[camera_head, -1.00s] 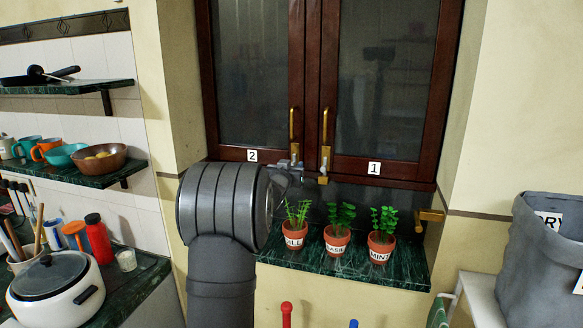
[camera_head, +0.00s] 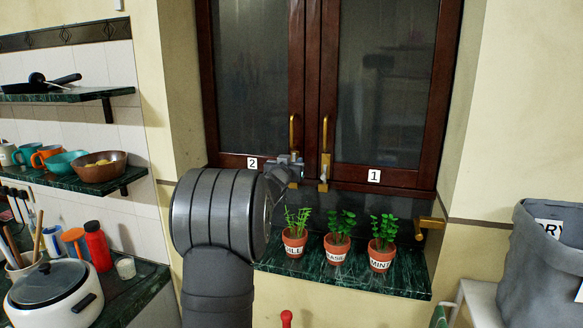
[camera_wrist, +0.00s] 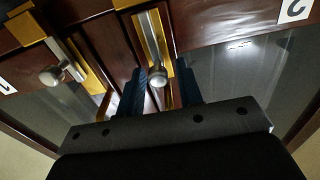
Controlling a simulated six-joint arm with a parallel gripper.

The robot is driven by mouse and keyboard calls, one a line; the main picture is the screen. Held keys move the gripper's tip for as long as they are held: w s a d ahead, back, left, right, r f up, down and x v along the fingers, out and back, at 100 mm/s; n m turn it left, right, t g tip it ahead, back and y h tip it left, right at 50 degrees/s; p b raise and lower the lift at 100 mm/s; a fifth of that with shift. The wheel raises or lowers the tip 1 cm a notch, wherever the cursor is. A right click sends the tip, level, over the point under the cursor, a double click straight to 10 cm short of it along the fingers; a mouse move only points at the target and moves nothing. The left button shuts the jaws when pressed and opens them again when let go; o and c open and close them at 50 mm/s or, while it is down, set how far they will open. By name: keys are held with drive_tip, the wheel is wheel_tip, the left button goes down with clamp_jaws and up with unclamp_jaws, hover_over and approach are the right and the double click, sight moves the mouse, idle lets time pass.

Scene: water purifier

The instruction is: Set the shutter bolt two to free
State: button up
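Bolt two is a silver rod with a round knob on a brass plate, at the foot of the shutter marked 2 (camera_head: 230,80). In the wrist view its knob (camera_wrist: 157,76) sits between my two dark fingers, with gaps visible beside it. My gripper (camera_wrist: 160,90) is open around the bolt and not visibly clamped on it. In the head view my gripper (camera_head: 291,163) is in front of the lower inner corner of shutter 2 and hides most of the bolt. Bolt one (camera_wrist: 54,75) is beside it, on shutter 1 (camera_head: 385,80).
Both shutters look closed, with brass handles above the bolts. Potted dill (camera_head: 294,243), basil (camera_head: 336,252) and mint (camera_head: 381,256) stand on the green marble sill (camera_head: 340,285) below. A grey bin (camera_head: 545,265) is at right. Shelves and a cooker (camera_head: 50,290) are at left.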

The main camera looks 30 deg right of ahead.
drive_tip(key=shift+f, duration=0.2)
drive_tip(key=v, duration=1.7)
drive_tip(key=shift+s+a+r, duration=0.1)
drive_tip(key=shift+s+a, duration=0.05)
drive_tip(key=x, duration=1.7)
drive_tip(key=shift+w+d+f, duration=0.2)
